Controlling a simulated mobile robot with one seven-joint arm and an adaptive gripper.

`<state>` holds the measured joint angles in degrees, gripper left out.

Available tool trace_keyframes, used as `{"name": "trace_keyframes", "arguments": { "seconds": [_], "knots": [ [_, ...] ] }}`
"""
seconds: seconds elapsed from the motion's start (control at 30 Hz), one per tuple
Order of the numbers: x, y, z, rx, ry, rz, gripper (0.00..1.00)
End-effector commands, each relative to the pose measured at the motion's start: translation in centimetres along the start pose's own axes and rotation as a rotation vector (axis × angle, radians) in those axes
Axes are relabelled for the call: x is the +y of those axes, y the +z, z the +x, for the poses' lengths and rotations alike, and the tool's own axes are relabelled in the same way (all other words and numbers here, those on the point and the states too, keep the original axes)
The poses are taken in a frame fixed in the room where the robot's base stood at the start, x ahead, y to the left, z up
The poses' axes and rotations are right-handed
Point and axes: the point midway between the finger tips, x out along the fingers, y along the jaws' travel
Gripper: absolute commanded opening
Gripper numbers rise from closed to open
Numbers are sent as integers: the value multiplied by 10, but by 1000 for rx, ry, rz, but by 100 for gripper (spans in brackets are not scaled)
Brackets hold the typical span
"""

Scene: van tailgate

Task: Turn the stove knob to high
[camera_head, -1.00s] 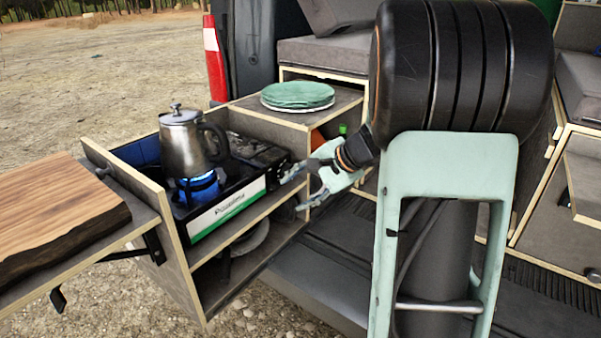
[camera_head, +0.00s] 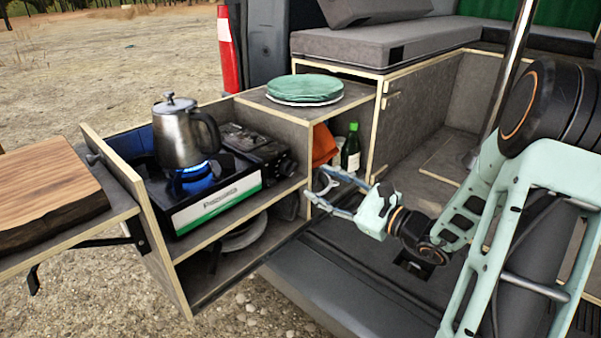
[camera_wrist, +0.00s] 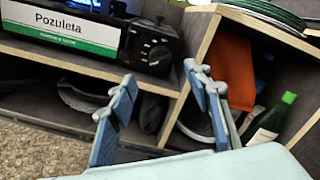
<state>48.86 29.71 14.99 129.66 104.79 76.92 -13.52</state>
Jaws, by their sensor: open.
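The stove (camera_head: 215,185) stands in the pull-out wooden drawer with a blue flame lit under a steel kettle (camera_head: 182,132). Its black knob (camera_head: 286,166) is on the right end of the front panel.
A shelf compartment right of the stove holds an orange cloth (camera_head: 323,145) and a green bottle (camera_head: 351,148). Green plates (camera_head: 304,89) sit on top. A wooden board (camera_head: 45,190) lies at the left. Pans (camera_head: 243,235) sit on the lower shelf.

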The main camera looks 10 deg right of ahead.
Motion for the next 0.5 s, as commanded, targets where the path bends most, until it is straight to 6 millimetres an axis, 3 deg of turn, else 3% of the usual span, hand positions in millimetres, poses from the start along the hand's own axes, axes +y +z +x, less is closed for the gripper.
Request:
{"name": "trace_keyframes", "arguments": {
  "seconds": [0.3,0.5],
  "knots": [
    [3,-1,61,-3,4,1,46],
    [2,-1,84,0,4,0,46]
  ]
}}
